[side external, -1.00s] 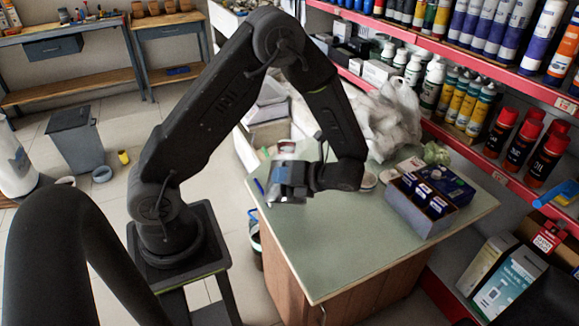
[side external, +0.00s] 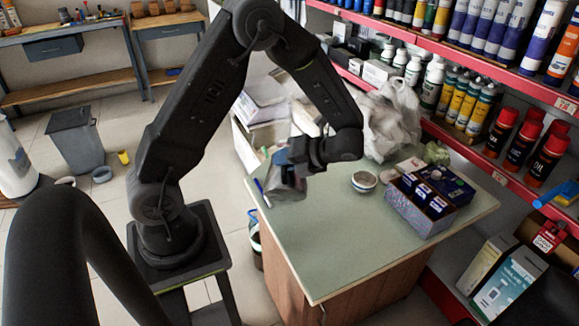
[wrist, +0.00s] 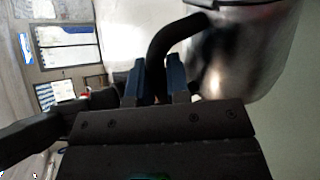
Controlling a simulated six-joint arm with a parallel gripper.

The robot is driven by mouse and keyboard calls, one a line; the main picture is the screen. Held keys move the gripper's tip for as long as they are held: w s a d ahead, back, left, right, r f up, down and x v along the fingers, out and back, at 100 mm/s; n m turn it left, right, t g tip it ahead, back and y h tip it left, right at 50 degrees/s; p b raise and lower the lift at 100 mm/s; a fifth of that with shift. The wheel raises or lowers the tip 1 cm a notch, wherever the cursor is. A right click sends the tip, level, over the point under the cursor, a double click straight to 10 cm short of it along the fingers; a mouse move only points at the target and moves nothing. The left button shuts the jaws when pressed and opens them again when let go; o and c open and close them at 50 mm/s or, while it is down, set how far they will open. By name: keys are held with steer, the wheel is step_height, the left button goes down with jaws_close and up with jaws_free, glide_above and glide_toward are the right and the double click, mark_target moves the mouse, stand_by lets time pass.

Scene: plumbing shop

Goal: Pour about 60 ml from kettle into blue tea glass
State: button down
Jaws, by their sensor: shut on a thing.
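My gripper (side external: 298,152) is over the left part of the green-topped counter. In the wrist view its two blue fingers (wrist: 157,72) are shut on the curved black handle (wrist: 172,38) of the kettle. The kettle (wrist: 245,60) is shiny metal and fills the upper right of the wrist view. In the side view the kettle (side external: 287,184) shows as a grey metal shape below the gripper, partly hidden by it. Its spout and exact tilt cannot be made out. I cannot make out the blue tea glass in either view.
The counter (side external: 345,240) is clear toward its front. A small round pale container (side external: 363,181) stands right of the gripper, with a dark blue box (side external: 420,205) beyond. A blue pen (side external: 261,192) lies at the left edge. A plastic bag (side external: 388,120) and stocked shelves stand behind.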

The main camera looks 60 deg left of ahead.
mark_target(283, 179)
steer(key=shift+w+a+r+m+h, duration=0.3)
steer(key=shift+w+a+r+m, duration=0.1)
steer(key=shift+a+r, duration=0.2)
steer(key=shift+w+a+r+m+g+h, duration=0.2)
steer(key=shift+w+a+r, duration=0.1)
steer(key=shift+a, duration=0.15)
steer(key=shift+w+a+r+m+g+h, duration=0.15)
steer(key=shift+a+r+h, duration=0.1)
steer(key=shift+a, duration=0.15)
stand_by(1.9)
steer(key=d+f, duration=0.1)
steer(key=s+d+f+n+y, duration=0.1)
steer(key=s+d+f+n+t+y, duration=0.1)
steer(key=shift+d+f, duration=0.2)
steer(key=shift+d, duration=0.15)
steer(key=shift+s+d+f+n+t+y, duration=0.1)
steer(key=shift+s+d+f+n+y, duration=0.15)
steer(key=shift+f, duration=0.2)
steer(key=shift+s+d+f+n+t+y, duration=0.1)
steer(key=shift+d+f+n+y, duration=0.2)
steer(key=shift+f, duration=0.2)
steer(key=shift+s+d+f+n+t+y, duration=0.1)
steer(key=shift+s+d+f+n+y, duration=0.15)
steer(key=shift+f, duration=0.2)
steer(key=shift+d+f, duration=0.1)
steer(key=s+d+f+n+y, duration=0.4)
steer(key=d+f+n+y, duration=0.1)
steer(key=f, duration=0.5)
steer(key=shift+d+n, duration=0.45)
steer(key=shift+d, duration=0.65)
